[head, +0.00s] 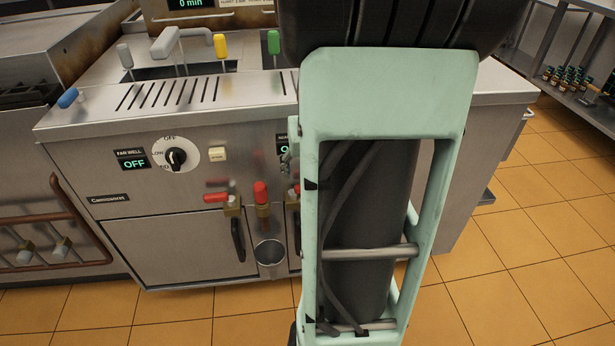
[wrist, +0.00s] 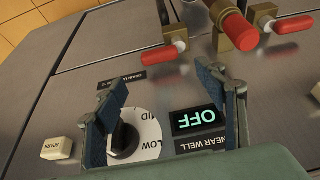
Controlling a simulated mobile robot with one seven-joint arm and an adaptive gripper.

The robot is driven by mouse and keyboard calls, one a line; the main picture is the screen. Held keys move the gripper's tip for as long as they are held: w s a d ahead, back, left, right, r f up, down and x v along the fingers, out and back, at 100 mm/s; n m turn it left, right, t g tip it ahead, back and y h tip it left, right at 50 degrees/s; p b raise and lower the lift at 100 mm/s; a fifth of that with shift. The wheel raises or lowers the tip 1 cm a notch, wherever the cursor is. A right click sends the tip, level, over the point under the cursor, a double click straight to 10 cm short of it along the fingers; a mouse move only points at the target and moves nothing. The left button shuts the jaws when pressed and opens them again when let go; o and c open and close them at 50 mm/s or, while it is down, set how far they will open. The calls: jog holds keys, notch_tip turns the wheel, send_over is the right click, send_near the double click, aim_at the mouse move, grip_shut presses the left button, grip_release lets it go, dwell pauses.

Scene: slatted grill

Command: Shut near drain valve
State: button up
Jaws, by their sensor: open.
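The near drain valve (wrist: 175,34), brass with a red lever, is at the upper left of the wrist view, which looks inverted. Its lever slants down-left there. In the head view my arm partly hides this valve (head: 292,200). My gripper (wrist: 162,76) is open and empty, its two blue-grey fingers wide apart over the near well's dial and display. The valve lies beyond the fingertips, apart from them. In the head view the gripper is mostly hidden behind my arm.
The far drain valve (head: 232,204) has its red lever lying sideways. A middle red-handled valve (head: 262,192) stands between the two, above a metal cup (head: 268,252). The NEAR WELL display (wrist: 198,119) reads OFF, beside a black dial (wrist: 123,140). Tiled floor (head: 530,240) is clear at right.

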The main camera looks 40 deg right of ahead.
jog(key=shift+v, duration=1.85)
